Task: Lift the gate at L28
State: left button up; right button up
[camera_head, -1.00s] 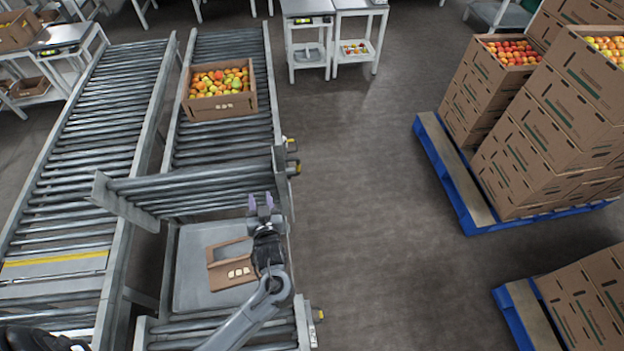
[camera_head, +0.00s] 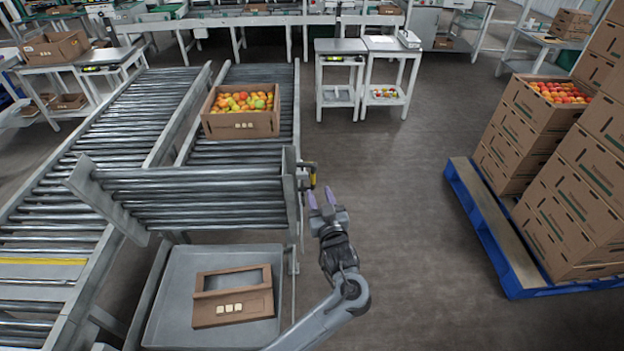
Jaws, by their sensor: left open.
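The gate (camera_head: 190,198) is a hinged section of grey rollers in the right conveyor lane. It stands tilted up across the lane, with a gap below it. No L28 label is readable. My left gripper (camera_head: 322,198) is open and empty, just right of the gate's right end, fingers pointing away from me. A small yellow and black fitting (camera_head: 311,178) on the conveyor's side lies just beyond the fingertips. I cannot tell whether they touch it. My right gripper is out of view.
A blue pallet (camera_head: 490,240) with stacked cartons stands at right. The floor between is clear.

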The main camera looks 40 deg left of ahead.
aim_at(314, 179)
pick_arm(q)
jog(key=b+x, duration=0.2)
jog(key=x, duration=0.7)
jog(key=shift+w+a, duration=0.2)
jog(key=shift+a, duration=0.15)
grip_shut()
